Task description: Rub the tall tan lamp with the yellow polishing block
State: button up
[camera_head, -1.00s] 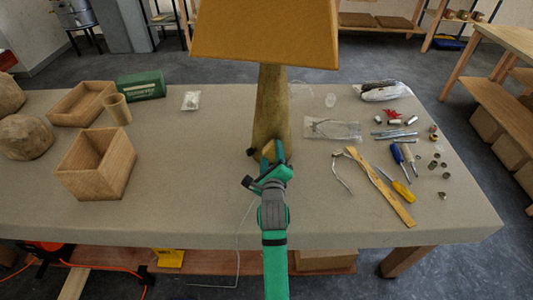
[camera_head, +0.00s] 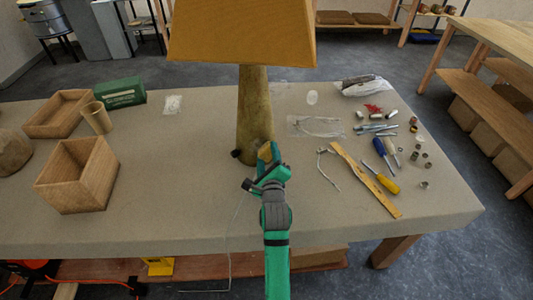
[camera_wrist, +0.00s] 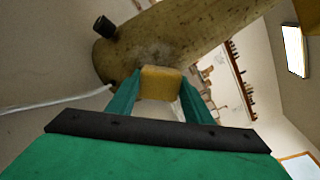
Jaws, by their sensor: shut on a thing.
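The tall tan lamp (camera_head: 254,105) stands upright on the table, with a wide orange-tan shade (camera_head: 243,35) above its tapered base. My gripper (camera_head: 267,155) is at the lower right front of the lamp base. It is shut on the yellow polishing block (camera_wrist: 160,83), which sits between the fingertips in the wrist view. The block's far face is against or very close to the lamp base (camera_wrist: 165,45); exact contact is hidden. A dark knob (camera_wrist: 104,26) sticks out of the base near the block.
A wooden box (camera_head: 78,175), a cup (camera_head: 96,117), a tray (camera_head: 60,115) and a green box (camera_head: 119,92) stand at left. Screwdrivers (camera_head: 386,172), a wooden ruler (camera_head: 366,180) and small fittings lie at right. A thin cord (camera_head: 236,225) hangs over the front edge.

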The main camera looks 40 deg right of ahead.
jog(key=shift+w+a, duration=0.65)
jog(key=shift+a, duration=0.35)
jog(key=shift+w+a, duration=0.65)
jog(key=shift+a, duration=0.4)
jog(key=shift+w+a, duration=0.65)
jog(key=shift+a, duration=0.35)
jog(key=shift+s+d, duration=0.65)
jog(key=shift+d, duration=0.4)
jog(key=shift+s+d, duration=0.7)
jog(key=shift+d, duration=0.4)
jog(key=shift+s+d, duration=0.65)
jog(key=shift+d, duration=0.4)
jog(key=shift+w+a, duration=0.1)
jog(key=shift+a, duration=0.2)
jog(key=shift+s, duration=0.35)
jog(key=shift+v, duration=2.7)
jog(key=v, duration=0.3)
jog(key=shift+a, duration=0.1)
